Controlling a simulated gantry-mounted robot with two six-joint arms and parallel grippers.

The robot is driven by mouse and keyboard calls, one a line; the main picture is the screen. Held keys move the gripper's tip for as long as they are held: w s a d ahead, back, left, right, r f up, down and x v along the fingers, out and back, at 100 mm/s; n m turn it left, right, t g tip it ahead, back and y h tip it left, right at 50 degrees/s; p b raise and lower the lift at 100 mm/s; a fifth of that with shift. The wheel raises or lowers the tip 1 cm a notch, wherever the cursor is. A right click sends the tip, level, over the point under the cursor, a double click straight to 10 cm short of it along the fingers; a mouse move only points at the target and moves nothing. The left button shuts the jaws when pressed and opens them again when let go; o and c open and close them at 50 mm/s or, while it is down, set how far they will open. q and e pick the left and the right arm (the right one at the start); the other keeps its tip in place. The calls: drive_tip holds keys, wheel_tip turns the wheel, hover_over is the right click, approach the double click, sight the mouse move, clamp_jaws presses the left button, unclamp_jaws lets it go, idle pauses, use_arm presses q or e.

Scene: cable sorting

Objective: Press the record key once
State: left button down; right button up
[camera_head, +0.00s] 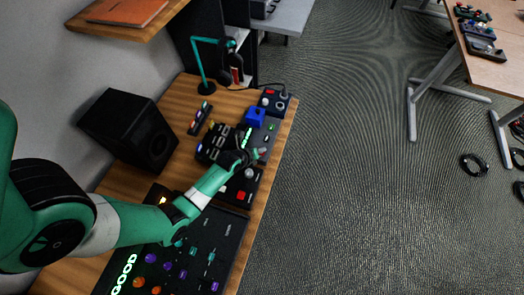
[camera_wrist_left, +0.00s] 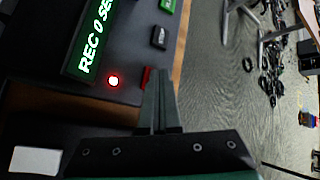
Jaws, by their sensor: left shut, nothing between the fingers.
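My left gripper (camera_head: 245,158) is shut and empty, reaching in over the dark devices on the wooden desk. In the left wrist view its closed fingertips (camera_wrist_left: 158,72) are beside a red key (camera_wrist_left: 146,75), which the fingers partly hide. I cannot tell whether they touch it. A dark panel carries a lit green display (camera_wrist_left: 92,40) whose visible text reads "REC 0 SE". A glowing red light (camera_wrist_left: 113,80) sits between the display and the red key. A black key (camera_wrist_left: 159,38) and a green key (camera_wrist_left: 168,5) lie farther along. My right gripper is not in view.
A black speaker (camera_head: 128,130) stands at the desk's left. A teal stand (camera_head: 203,68) is at the back. A panel of coloured knobs (camera_head: 175,260) is nearer. Open floor (camera_head: 340,170) lies right of the desk.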

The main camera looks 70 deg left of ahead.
use_arm(q)
drive_tip(key=shift+r+p, duration=0.8)
drive_tip(key=shift+p, duration=0.05)
wheel_tip(320, 180, up, 5)
drive_tip(key=p, duration=0.5)
idle(0.6)
